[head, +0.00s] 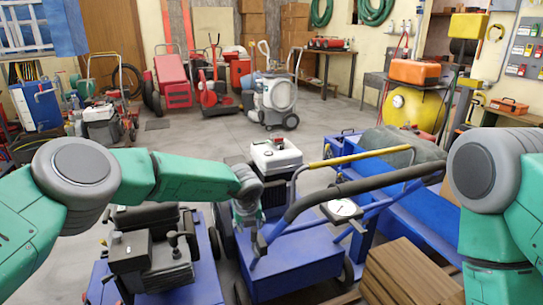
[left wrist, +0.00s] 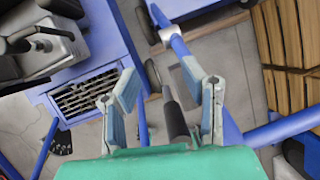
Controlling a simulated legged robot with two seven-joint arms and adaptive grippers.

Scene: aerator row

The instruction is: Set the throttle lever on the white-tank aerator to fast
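The white-tank aerator is the blue machine in the middle, with a white tank (head: 275,155) on its engine and a blue deck (head: 300,268). Its long dark handlebar (head: 345,192) runs up to the right. My left gripper (head: 250,212) is at the left side of this handle, partly hidden by its own wrist. In the left wrist view the left gripper (left wrist: 160,85) has its fingers spread apart. A dark rod (left wrist: 176,122) shows between them, with no finger visibly touching it. I cannot tell whether it is the throttle lever. My right gripper is out of view.
Another blue machine with a dark engine (head: 150,262) stands close on the left. Long blue bodywork (head: 400,205) and stacked brown boards (head: 412,275) are on the right. A yellow bar (head: 358,155) crosses behind the handle. Open floor (head: 205,135) lies beyond.

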